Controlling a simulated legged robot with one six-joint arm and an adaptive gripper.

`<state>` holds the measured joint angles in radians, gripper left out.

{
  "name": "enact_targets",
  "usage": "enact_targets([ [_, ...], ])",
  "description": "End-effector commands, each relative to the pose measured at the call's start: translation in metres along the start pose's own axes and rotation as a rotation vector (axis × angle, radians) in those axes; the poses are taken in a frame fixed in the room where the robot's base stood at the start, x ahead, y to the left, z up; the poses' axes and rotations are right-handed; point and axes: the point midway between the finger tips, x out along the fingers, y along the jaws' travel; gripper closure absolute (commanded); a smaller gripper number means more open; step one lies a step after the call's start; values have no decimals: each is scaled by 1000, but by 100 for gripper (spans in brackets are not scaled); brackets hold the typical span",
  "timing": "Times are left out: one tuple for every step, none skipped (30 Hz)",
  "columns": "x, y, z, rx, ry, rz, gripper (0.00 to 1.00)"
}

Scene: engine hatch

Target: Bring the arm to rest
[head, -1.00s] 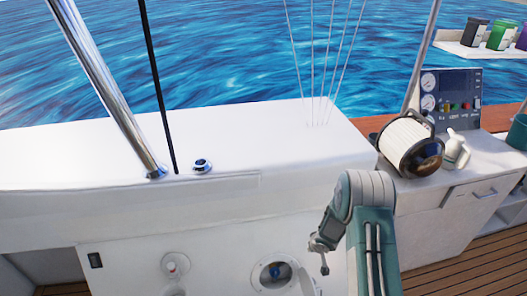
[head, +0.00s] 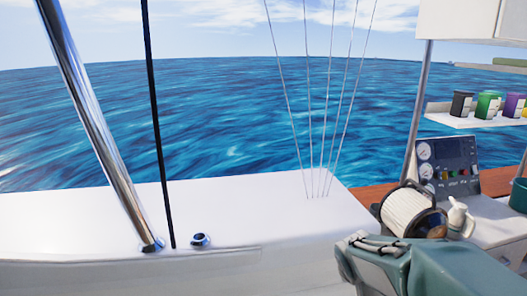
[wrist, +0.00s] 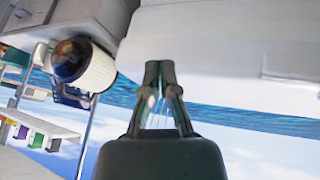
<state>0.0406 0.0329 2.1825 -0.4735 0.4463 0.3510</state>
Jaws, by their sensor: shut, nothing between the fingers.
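My gripper (wrist: 159,68) shows in the wrist view with its two fingers brought together at the tips and nothing between them. It points toward the white deck surface (wrist: 210,50), apart from it as far as I can tell. In the head view my folded teal arm (head: 400,265) fills the lower right corner, in front of the cabinet; the fingers cannot be made out there. The wrist view is upside down, with sky at the bottom.
A shelf (head: 470,120) holds coloured cups. A chrome pole (head: 100,130), black cable (head: 158,120) and thin wires rise at the deck. The white deck top (head: 270,215) is mostly clear.

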Motion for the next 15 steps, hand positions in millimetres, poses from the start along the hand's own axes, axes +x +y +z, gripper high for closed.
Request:
enact_targets([
  [-19, 2, 5, 10, 6, -2, 100],
  [-29, 3, 9, 15, 4, -3, 100],
  [-42, 3, 16, 20, 2, -8, 100],
  [-51, 4, 20, 26, 1, -12, 100],
  [-60, 4, 25, 29, -2, -16, 100],
  [-72, 4, 32, 35, -2, -23, 100],
  [-80, 3, 38, 38, -4, -29, 100],
  [-88, 3, 43, 42, -6, -35, 100],
  [-99, 2, 51, 45, -7, -45, 100],
  [-107, 1, 57, 49, -10, -54, 100],
  [-114, 1, 63, 50, -10, -62, 100],
  [-124, -1, 72, 53, -12, -75, 100],
  [-131, -2, 79, 54, -13, -85, 100],
  [-138, -4, 85, 55, -14, -95, 100],
  [-147, -5, 94, 56, -13, -110, 100],
])
